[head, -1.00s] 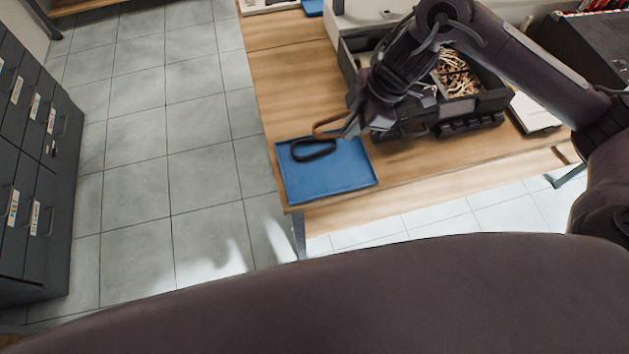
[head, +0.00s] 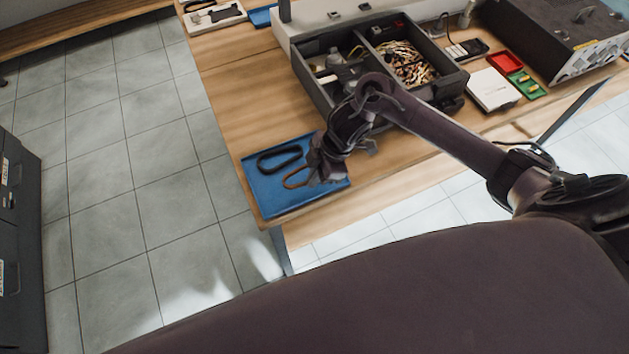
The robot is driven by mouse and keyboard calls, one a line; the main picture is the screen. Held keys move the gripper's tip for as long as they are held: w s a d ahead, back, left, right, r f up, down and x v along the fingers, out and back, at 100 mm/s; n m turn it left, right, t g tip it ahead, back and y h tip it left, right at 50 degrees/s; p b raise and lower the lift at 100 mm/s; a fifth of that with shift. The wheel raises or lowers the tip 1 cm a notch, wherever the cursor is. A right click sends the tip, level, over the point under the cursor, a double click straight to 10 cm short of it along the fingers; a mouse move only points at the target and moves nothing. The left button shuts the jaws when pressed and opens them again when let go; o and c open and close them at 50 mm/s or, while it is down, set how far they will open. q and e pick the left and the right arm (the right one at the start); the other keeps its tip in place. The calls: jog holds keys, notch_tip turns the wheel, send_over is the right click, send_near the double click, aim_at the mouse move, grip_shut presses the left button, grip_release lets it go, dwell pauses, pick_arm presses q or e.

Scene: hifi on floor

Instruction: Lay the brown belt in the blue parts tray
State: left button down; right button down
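The blue parts tray (head: 285,206) lies near the front left corner of the wooden table. A black belt (head: 264,168) lies in its far left part as a flattened loop. The brown belt (head: 287,184) is a narrow loop over the middle of the tray. My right gripper (head: 312,179) is above the tray's right part, with the belt's right end at its fingers. It looks shut on that end, though the fingertips are small and dark. I cannot tell whether the belt touches the tray floor. My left gripper is not in view.
A dark open toolbox (head: 462,78) with wires and parts stands behind my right arm. A white box (head: 493,89), red and green small trays and a large dark device (head: 560,40) are to the right. Table (head: 235,100) left of the toolbox is clear. Drawer cabinets (head: 22,215) stand at far left.

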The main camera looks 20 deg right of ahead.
notch_tip(320, 180, down, 3)
jog(key=shift+f, duration=0.1)
jog(key=shift+f, duration=0.1)
jog(key=c, duration=1.9)
grip_release()
jog(key=shift+r, duration=0.2)
jog(key=v, duration=1.2)
jog(key=shift+a, duration=0.1)
